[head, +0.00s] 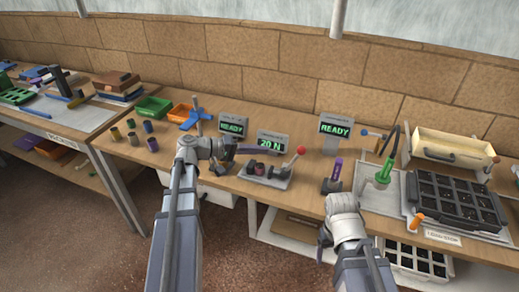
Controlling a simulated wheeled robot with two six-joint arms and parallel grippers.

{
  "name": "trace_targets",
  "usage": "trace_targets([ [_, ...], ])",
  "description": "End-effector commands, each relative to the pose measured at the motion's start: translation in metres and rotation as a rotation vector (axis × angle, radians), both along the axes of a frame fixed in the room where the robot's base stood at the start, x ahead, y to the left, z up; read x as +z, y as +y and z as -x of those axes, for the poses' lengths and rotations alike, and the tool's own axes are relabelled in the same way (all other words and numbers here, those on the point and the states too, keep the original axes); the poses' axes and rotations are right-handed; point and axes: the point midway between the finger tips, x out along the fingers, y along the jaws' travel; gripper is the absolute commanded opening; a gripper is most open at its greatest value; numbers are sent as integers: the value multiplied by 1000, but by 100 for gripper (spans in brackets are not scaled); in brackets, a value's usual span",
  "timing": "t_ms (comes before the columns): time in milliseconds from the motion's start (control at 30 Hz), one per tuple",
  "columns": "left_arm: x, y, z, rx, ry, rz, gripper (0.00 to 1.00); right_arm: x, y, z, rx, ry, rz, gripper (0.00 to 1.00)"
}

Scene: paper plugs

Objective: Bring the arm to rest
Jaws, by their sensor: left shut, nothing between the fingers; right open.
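My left arm reaches in over the front of the workbench, and my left gripper (229,153) is over the bench, beside the small display stands. It is shut with nothing visible held; its fingertips are small and partly merge with the fixtures behind. My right gripper (324,242) hangs low in front of the bench's front edge, below the purple upright tool. It is open and empty, its fingers partly hidden by my own wrist.
The workbench (290,196) carries a lever fixture (265,176) with a red knob, a "20 N" display (272,142), two "READY" displays, a purple tool (336,172), a green-handled tool (384,168) and a black compartment tray (455,200). Several small cylinders stand at left.

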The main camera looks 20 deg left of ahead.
Motion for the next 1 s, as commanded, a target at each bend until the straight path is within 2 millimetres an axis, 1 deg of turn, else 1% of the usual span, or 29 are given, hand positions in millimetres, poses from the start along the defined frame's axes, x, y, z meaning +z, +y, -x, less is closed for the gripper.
trace_targets([
  [433,0,0,0,0,0,0,0,0,0,0,0,0,0,77],
  [467,0,-1,0,-3,2,-3,0,1,0,0,0,0,0,77],
  [533,-3,-11,3,-21,14,-22,0,3,0,0,0,0,0,77],
  [567,-6,-18,6,-34,26,-40,0,4,0,0,0,0,0,77],
  [667,-24,-59,21,-120,89,-148,0,12,0,0,0,0,0,77],
  [700,-34,-78,32,-166,123,-212,0,16,0,0,0,0,0,77],
  [767,-51,-107,51,-242,175,-323,0,22,0,0,0,0,0,77],
  [800,-61,-123,65,-290,206,-403,0,26,0,0,0,0,0,77],
  [867,-76,-142,86,-356,249,-524,0,32,0,0,0,0,0,77],
  [900,-84,-152,100,-400,273,-606,0,35,0,0,0,0,0,77],
  [1000,-99,-167,133,-492,317,-817,0,44,0,0,0,0,0,77],
])
